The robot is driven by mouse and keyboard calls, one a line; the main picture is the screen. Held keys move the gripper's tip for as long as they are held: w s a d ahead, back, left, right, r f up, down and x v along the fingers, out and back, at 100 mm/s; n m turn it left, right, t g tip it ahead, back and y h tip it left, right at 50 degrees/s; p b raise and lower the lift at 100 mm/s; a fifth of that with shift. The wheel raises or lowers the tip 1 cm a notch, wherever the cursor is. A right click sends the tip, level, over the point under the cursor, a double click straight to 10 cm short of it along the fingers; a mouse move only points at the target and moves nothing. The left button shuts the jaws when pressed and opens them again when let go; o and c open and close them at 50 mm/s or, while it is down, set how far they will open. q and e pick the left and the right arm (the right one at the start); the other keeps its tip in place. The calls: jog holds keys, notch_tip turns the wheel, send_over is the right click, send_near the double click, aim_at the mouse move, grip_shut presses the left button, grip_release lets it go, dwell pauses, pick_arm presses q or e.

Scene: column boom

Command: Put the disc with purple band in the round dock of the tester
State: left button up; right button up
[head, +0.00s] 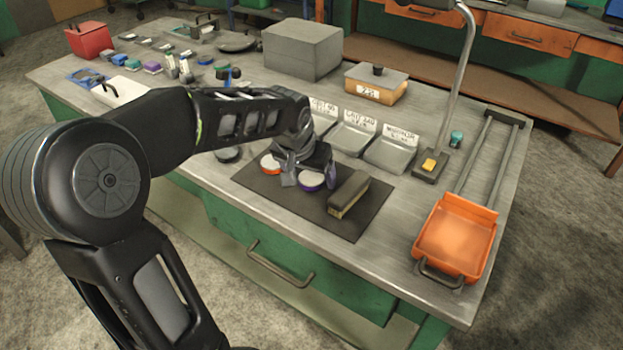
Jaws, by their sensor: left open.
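The disc with purple band (309,182) has a pale top and lies on the dark mat (352,229) near the bench's front edge. My left gripper (311,177) is open and low over this disc, with one finger on either side of it. The gripper hides part of the disc, and I cannot tell whether the fingers touch it. A box with a grey top, black knob and numbered front (375,86) stands at the back and may be the tester. I cannot make out a round dock. My right gripper is not in view.
A disc with an orange-red band (269,163) lies left of the gripper. A brush-like block (348,194) lies close on its right. Labelled grey trays (391,154) stand behind. A tall bent post (452,90) rises to the right, near an orange tray (455,238).

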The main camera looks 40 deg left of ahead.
pick_arm(q)
jog(key=shift+c, duration=0.3)
grip_shut()
dwell(0.7)
